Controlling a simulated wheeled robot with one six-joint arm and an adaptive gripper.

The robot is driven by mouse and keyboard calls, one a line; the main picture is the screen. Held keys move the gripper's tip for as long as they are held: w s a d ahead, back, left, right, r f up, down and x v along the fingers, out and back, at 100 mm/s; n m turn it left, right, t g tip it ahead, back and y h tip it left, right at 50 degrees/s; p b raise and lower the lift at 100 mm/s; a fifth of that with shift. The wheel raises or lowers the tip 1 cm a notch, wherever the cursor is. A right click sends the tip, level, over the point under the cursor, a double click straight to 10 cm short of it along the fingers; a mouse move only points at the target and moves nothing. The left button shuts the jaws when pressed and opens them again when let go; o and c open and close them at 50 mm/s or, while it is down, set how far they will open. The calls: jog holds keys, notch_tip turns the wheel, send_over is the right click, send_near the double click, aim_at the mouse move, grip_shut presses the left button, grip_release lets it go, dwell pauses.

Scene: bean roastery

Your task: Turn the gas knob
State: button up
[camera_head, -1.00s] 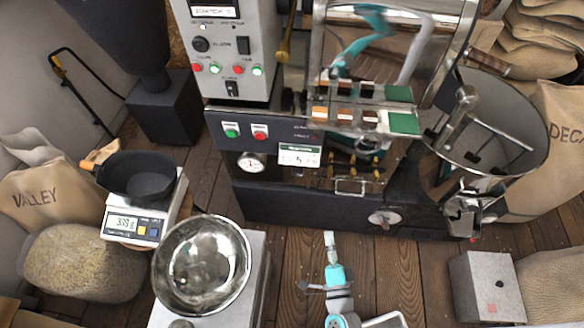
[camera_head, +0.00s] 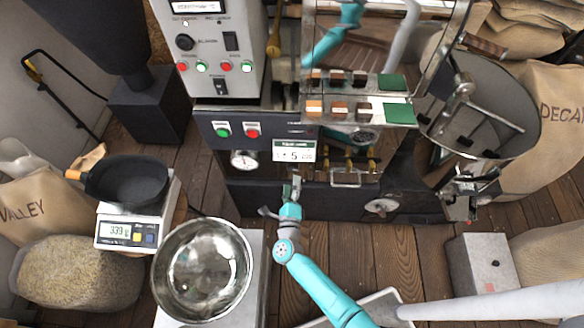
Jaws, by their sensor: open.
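The roaster's control panel (camera_head: 215,45) has a black round knob (camera_head: 185,42); its label is too small to read surely. A round gauge (camera_head: 243,159) sits on the dark lower front. A pale round fitting (camera_head: 381,206) is low on the base, to the right. I cannot tell which part is the gas knob. My gripper (camera_head: 292,188) is open, in front of the dark base, right of and below the gauge. It appears apart from the knob, gauge and pale fitting. No held object shows in it.
A steel bowl (camera_head: 203,270) and a scale (camera_head: 130,228) bearing a black pan (camera_head: 127,180) stand at left. A sample tray (camera_head: 350,108) juts from the roaster front above my gripper. The cooling bin (camera_head: 480,110) is at right. Wooden floor is open below the base.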

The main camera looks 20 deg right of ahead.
aim_at(292, 170)
jog(key=x, duration=0.7)
jog(key=shift+c, duration=0.2)
jog(key=c, duration=1.1)
